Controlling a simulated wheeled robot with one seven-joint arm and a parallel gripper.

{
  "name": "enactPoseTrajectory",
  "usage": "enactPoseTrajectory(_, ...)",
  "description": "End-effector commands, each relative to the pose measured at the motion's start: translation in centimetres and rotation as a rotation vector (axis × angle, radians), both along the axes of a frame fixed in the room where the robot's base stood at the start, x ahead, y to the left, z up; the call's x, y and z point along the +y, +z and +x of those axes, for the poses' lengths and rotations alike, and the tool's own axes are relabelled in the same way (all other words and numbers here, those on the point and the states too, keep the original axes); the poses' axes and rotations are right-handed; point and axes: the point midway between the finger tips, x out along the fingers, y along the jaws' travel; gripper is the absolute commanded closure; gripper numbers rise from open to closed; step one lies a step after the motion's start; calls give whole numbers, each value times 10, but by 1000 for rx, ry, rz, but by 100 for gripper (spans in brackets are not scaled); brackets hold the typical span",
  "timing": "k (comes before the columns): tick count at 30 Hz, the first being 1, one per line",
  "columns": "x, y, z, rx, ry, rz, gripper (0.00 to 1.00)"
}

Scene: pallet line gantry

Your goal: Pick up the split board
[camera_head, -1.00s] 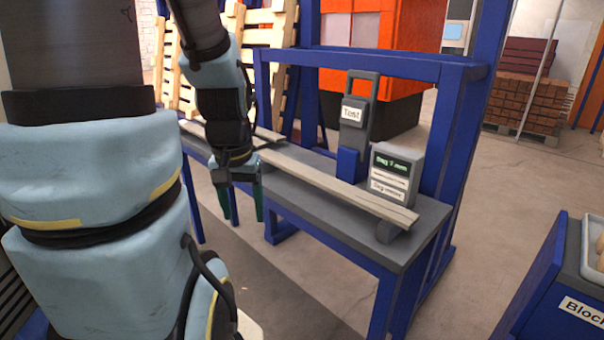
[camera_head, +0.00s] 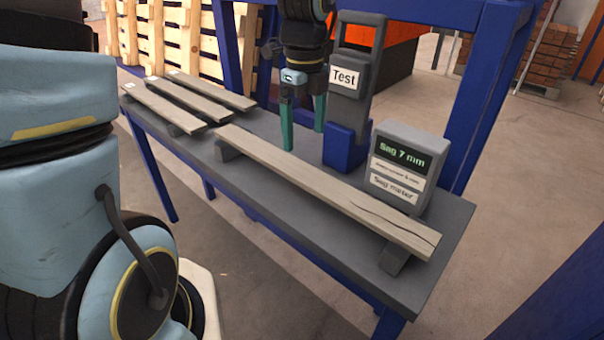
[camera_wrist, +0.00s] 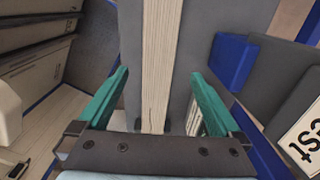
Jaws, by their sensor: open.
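The split board (camera_head: 322,183) is a long pale plank with a dark crack along its right end in the head view. It lies across two low supports on the grey bench (camera_head: 275,212). My gripper (camera_head: 305,138) is open and empty, with green fingers pointing down near the middle of the board. In the wrist view the board (camera_wrist: 162,50) runs lengthwise between the two spread fingers, with clear space on both sides. A short dark crack line shows on it near the palm. The fingers do not appear to touch it.
A grey sag meter (camera_head: 400,165) reading "Sag 7 mm" stands behind the board's right part. A grey and blue test post (camera_head: 347,110) stands close to my gripper. Several other boards (camera_head: 165,107) lie at the bench's left end. Blue frame posts (camera_head: 490,90) rise behind.

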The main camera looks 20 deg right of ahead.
Motion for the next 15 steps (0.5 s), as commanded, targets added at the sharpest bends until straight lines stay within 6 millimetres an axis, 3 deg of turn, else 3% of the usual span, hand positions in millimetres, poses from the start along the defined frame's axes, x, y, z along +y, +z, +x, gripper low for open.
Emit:
enactPoseTrajectory(4, 1, -25, 0, 4, 3, 3, 0)
enactPoseTrajectory(11, 2, -41, 0, 2, 4, 1, 0)
enactPoseTrajectory(15, 4, -60, 2, 4, 6, 3, 0)
